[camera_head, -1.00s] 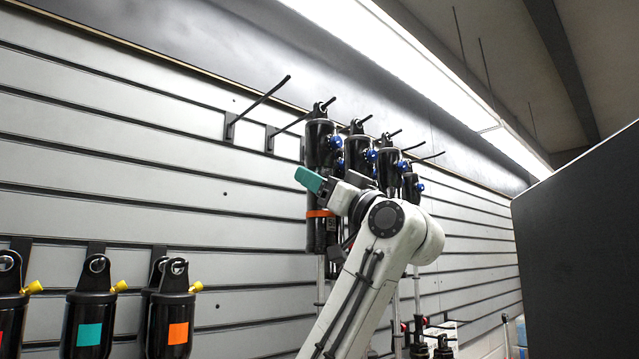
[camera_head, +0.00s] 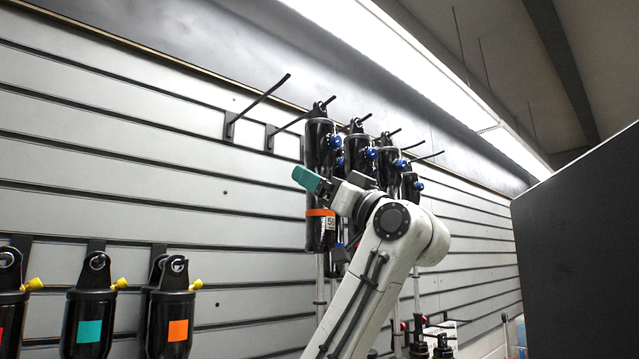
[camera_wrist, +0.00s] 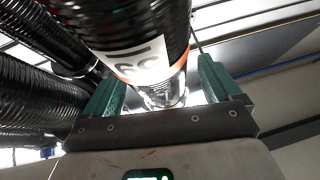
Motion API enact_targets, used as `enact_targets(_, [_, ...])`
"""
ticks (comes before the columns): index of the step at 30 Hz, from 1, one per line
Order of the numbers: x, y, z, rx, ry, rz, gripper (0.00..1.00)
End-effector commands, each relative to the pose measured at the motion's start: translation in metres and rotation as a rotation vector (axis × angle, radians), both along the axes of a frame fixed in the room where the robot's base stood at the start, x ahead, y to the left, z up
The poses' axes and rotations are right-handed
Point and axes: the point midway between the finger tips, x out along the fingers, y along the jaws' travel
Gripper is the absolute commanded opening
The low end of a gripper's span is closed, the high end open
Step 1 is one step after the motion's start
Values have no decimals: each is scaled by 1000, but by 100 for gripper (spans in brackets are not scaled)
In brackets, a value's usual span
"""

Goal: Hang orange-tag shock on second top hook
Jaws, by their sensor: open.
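A black shock with an orange band (camera_head: 320,213) and a white label hangs upright on the upper row. Its top eye appears to be around the second hook (camera_head: 285,127) from the left. My gripper (camera_wrist: 160,88) is open, with its teal fingers on either side of this shock's body in the wrist view. The shock's orange band and label (camera_wrist: 145,62) show there, and any finger contact is unclear. In the head view one teal fingertip (camera_head: 307,179) shows in front of the shock; the other finger is hidden.
The first upper hook (camera_head: 258,105) is empty. More black shocks (camera_head: 361,153) with blue knobs hang close on the right. Lower left, a shock with an orange square tag (camera_head: 178,330) hangs beside a teal-tagged one (camera_head: 89,331). A dark panel (camera_head: 580,240) stands at right.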

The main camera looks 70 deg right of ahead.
Motion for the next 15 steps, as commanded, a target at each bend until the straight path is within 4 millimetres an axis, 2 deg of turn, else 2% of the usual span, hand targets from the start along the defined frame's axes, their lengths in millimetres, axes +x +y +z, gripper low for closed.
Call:
enact_targets(7, [-37,15,-29,-4,-4,-5,91])
enact_targets(15, [-70,29,-48,-3,-5,-3,91])
